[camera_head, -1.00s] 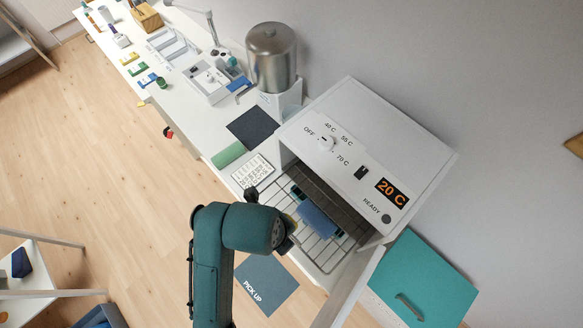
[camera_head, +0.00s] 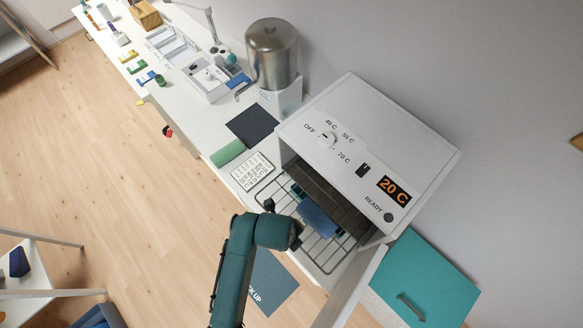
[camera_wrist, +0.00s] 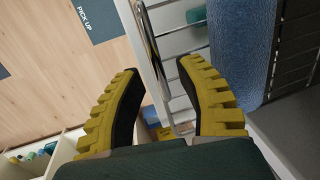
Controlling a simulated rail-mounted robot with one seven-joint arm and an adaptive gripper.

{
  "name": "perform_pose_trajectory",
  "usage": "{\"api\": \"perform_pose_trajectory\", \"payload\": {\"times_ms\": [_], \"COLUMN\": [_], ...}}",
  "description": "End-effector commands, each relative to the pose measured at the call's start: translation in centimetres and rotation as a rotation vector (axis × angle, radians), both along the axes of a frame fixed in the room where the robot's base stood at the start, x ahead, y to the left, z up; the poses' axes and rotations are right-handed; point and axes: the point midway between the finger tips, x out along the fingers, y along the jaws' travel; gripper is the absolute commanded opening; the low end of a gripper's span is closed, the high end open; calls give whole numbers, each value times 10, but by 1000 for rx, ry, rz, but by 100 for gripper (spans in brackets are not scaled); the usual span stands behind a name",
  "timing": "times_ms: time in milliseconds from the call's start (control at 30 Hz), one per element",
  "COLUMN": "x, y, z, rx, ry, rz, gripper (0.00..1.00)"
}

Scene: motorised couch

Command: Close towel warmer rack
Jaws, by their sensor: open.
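The towel warmer (camera_head: 350,165) is a white box with a dial and a display reading 20 C. Its front is open, and the wire rack (camera_head: 270,190) stands pulled out of the opening. A blue towel roll (camera_head: 316,219) lies on the rack; it also shows in the wrist view (camera_wrist: 238,45). My gripper (camera_head: 284,224) is at the rack's outer front edge, partly hidden by my arm. In the wrist view my gripper (camera_wrist: 158,75) is open, its yellow-backed fingers on either side of a thin metal handle bar (camera_wrist: 153,45) at the rack's front. Contact cannot be told.
The warmer's open door (camera_head: 350,290) stands at the lower right, beside the rack. A PICK UP mat (camera_head: 270,285) lies below.

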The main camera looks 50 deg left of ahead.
Motion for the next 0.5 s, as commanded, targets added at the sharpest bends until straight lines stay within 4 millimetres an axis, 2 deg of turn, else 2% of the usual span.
{"api": "perform_pose_trajectory", "payload": {"times_ms": [67,267,500], "x": [0,0,0], "y": [0,0,0], "z": [0,1,0], "rx": [0,0,0], "ry": [0,0,1], "rz": [0,0,0], "gripper": [38,0,0]}}
